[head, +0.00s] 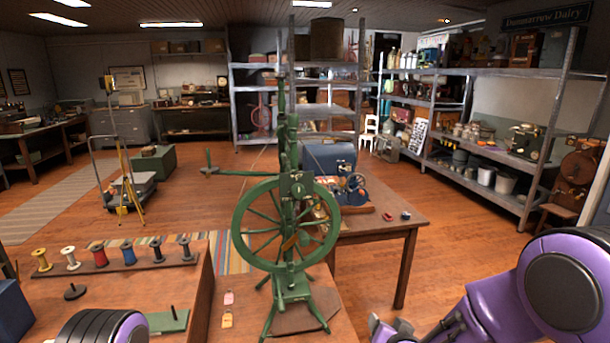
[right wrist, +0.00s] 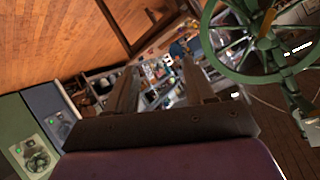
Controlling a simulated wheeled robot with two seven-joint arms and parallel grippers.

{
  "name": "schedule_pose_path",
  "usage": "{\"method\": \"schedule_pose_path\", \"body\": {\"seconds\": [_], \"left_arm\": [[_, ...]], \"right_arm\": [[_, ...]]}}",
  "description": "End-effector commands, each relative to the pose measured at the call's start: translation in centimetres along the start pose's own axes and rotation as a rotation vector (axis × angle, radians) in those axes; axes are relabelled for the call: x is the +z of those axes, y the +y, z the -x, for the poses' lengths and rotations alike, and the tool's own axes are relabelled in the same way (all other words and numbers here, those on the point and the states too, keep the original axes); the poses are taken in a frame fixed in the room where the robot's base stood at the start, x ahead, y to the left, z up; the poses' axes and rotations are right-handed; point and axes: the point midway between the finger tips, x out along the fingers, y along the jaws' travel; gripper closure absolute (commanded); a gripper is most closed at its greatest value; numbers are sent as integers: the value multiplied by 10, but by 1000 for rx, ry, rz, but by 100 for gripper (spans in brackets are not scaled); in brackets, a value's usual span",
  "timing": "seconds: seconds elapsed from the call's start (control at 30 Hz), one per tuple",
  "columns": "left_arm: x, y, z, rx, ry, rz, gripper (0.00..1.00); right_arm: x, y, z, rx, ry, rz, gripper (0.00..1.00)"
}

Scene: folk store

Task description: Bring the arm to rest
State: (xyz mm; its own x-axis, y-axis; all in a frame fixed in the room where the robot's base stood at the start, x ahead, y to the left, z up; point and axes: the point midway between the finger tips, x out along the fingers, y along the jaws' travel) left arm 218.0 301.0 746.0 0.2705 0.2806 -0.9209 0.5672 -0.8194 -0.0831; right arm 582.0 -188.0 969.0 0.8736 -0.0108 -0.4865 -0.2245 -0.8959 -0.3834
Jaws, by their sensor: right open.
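My right arm (head: 495,295), purple with dark joints, comes in at the lower right of the head view. Its gripper (head: 390,328) shows at the bottom edge, right of the green spinning wheel (head: 242,232) and partly cut off. In the right wrist view the two fingers of the right gripper (right wrist: 160,82) stand apart with nothing held between them. The spinning wheel also shows at the upper right of that view (right wrist: 212,50), apart from the fingers. A piece of my left arm (head: 100,328) shows at the lower left; its gripper is not in view.
A wooden table (head: 375,232) stands behind the spinning wheel with a blue box (head: 330,157) and a small blue wheeled machine (head: 350,190). Several spools line the left bench (head: 190,285). Loaded metal shelves (head: 490,180) stand at the right. Floor (head: 465,240) is clear right of the table.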

Motion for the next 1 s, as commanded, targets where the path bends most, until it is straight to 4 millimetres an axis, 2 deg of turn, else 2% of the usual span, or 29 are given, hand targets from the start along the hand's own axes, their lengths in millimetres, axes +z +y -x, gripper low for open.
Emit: {"method": "schedule_pose_path", "body": {"seconds": [0.03, 0.17, 0.2, 0.3, 0.4, 0.5, 0.6, 0.67, 1.0], "left_arm": [[4, 1, -9, 0, 0, 0, 20], [8, 2, -20, 0, 0, 0, 20], [10, 2, -24, 0, 0, 0, 20], [14, 3, -34, 0, 0, 0, 20], [18, 4, -43, 0, 0, 0, 20], [21, 4, -50, 0, 0, 0, 20], [22, 5, -54, 0, 0, 0, 20], [22, 5, -54, 0, 0, 0, 20], [22, 5, -54, 0, 0, 0, 20]], "right_arm": [[39, 38, 2, 60, -35, -11, 46], [120, 121, 30, 212, -114, -26, 46], [144, 146, 43, 260, -147, -26, 46], [205, 202, 82, 378, -248, -16, 46], [258, 246, 125, 481, -373, 4, 46], [297, 276, 158, 556, -474, 22, 46], [321, 290, 174, 592, -532, 29, 46], [327, 292, 179, 600, -547, 32, 46], [328, 293, 181, 601, -551, 32, 46]]}}
